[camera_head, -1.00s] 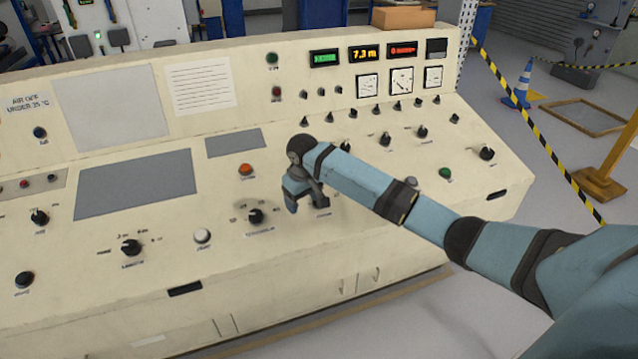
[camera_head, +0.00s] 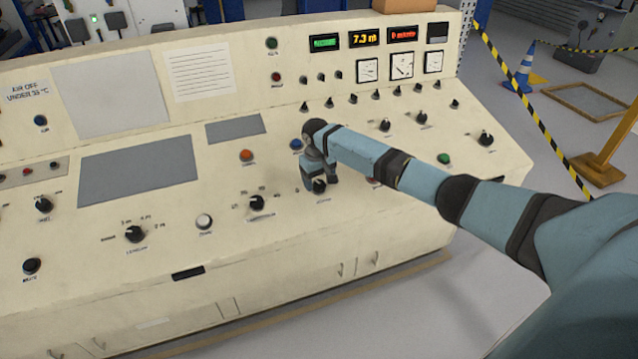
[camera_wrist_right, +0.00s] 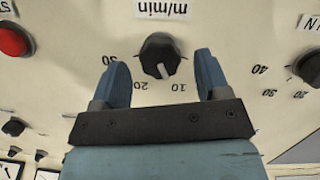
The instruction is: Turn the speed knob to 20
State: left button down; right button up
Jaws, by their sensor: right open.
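The speed knob, a black knob with a white pointer marked m/min, shows in the right wrist view (camera_wrist_right: 160,54) and partly in the head view (camera_head: 319,187). The wrist picture is upside down; the scale reads 10, 20 and 30. The pointer stands between 10 and 20. My right gripper (camera_wrist_right: 162,70) is open, with one blue finger on each side of the knob and a gap to each. How deep the fingertips reach over it, I cannot tell. In the head view the right gripper (camera_head: 315,180) hangs over the knob. My left gripper is out of view.
A similar black knob (camera_head: 257,203) is to the left on the cream console (camera_head: 290,260). An orange button (camera_head: 247,155) and a blue button (camera_head: 296,144) sit nearby. A red button (camera_wrist_right: 14,40) shows beside the knob in the wrist view. An amber display (camera_head: 366,37) reads 7.3 m.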

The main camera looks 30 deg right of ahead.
jog(key=shift+f, duration=1)
